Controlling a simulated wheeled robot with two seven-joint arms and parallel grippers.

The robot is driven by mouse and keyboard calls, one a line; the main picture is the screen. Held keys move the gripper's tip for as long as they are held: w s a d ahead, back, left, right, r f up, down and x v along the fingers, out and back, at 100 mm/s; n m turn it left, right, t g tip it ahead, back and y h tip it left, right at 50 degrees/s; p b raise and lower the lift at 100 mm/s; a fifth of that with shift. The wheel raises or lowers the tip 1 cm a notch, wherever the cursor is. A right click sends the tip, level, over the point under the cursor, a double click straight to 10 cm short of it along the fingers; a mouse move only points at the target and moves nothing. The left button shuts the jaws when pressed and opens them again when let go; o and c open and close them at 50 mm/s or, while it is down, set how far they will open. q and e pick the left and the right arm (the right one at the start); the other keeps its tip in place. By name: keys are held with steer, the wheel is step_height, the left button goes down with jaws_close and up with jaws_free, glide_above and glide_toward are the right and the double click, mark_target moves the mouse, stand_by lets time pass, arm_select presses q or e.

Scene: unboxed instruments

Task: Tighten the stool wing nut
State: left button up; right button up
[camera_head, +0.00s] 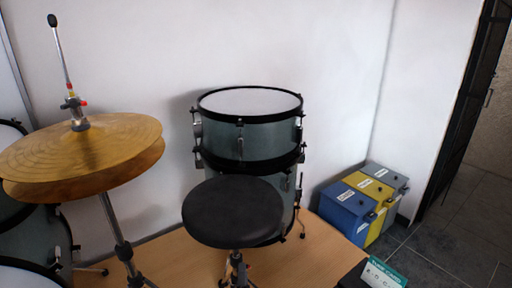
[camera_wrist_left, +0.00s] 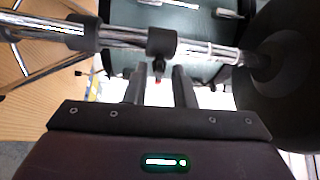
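The stool's round black seat (camera_head: 232,210) stands in front of the drums in the head view. Its post (camera_head: 236,270) drops out at the bottom edge. In the left wrist view the chrome post (camera_wrist_left: 120,36) runs across the top, with the dark seat (camera_wrist_left: 285,60) at right and the legs at left. A dark wing nut (camera_wrist_left: 158,68) projects from the black collar (camera_wrist_left: 161,42) on the post. My left gripper (camera_wrist_left: 159,76) is open; its two fingers are apart, one on each side of the wing nut, with gaps visible. I see no right gripper.
A hi-hat with brass cymbals (camera_head: 85,155) stands at left. Stacked grey-green drums (camera_head: 240,130) are behind the stool. Blue, yellow and grey cases (camera_head: 365,205) stand at right. A green-and-white box (camera_head: 385,273) is at the lower right. The wooden floor (camera_head: 180,265) is partly clear.

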arm_select(q)
steer(key=shift+o, duration=0.9)
steer(key=shift+f, duration=0.1)
steer(key=s+p, duration=0.3)
steer(key=s, duration=0.3)
steer(key=shift+f, duration=0.15)
